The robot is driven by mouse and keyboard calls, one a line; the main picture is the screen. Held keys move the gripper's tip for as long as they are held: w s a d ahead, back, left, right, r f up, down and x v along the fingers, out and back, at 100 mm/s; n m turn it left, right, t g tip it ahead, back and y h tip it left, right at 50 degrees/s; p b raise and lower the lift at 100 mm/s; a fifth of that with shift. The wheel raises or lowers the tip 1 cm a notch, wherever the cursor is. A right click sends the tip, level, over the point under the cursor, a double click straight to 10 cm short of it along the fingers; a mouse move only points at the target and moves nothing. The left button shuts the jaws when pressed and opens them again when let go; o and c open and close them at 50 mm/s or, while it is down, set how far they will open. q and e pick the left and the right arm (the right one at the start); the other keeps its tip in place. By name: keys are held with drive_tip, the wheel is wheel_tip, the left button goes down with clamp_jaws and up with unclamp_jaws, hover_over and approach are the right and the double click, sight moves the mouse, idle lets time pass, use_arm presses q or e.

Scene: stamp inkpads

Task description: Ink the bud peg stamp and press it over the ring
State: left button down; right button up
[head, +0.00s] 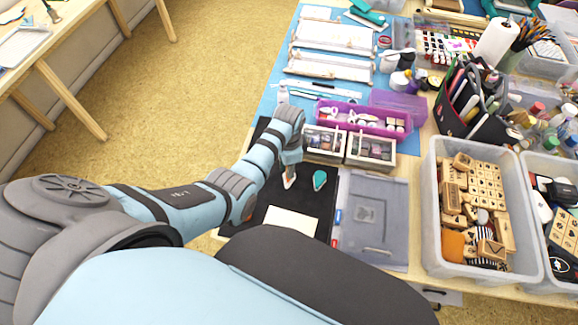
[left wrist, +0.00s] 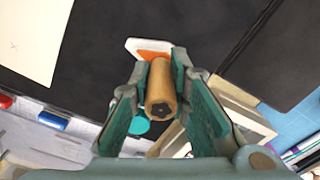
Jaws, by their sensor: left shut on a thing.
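My left gripper (head: 291,158) is over the black mat. In the left wrist view its fingers (left wrist: 160,68) are shut on a wooden peg stamp (left wrist: 161,92), whose near end bears a dark flower-like mark. The peg's far end overlaps an orange ink pad in a white case (left wrist: 150,47); I cannot tell whether they touch. This pad also shows below the gripper in the head view (head: 289,180). A teal pad (head: 320,180) lies to its right, partly hidden in the wrist view (left wrist: 140,125). White paper (head: 291,220) bears a small faint mark; no ring is clear.
Two small divided boxes (head: 324,142) stand just behind the mat (head: 262,195). A grey-lidded case (head: 375,215) lies right of the mat. A clear bin of wooden stamps (head: 435,215) stands farther right. Bare mat surrounds the paper and pads.

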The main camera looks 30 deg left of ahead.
use_arm(q)
drive_tip(key=shift+f, duration=0.35)
drive_tip(key=shift+s, duration=0.1)
idle(1.4)
drive_tip(key=shift+r+p, duration=0.55)
drive_tip(key=shift+p, duration=0.25)
wheel_tip(320, 180, up, 3)
drive_tip(key=p, duration=0.3)
drive_tip(key=shift+r+p, duration=0.1)
drive_tip(key=shift+p, duration=0.2)
drive_tip(key=shift+r, duration=1.2)
drive_tip(key=shift+f, duration=0.1)
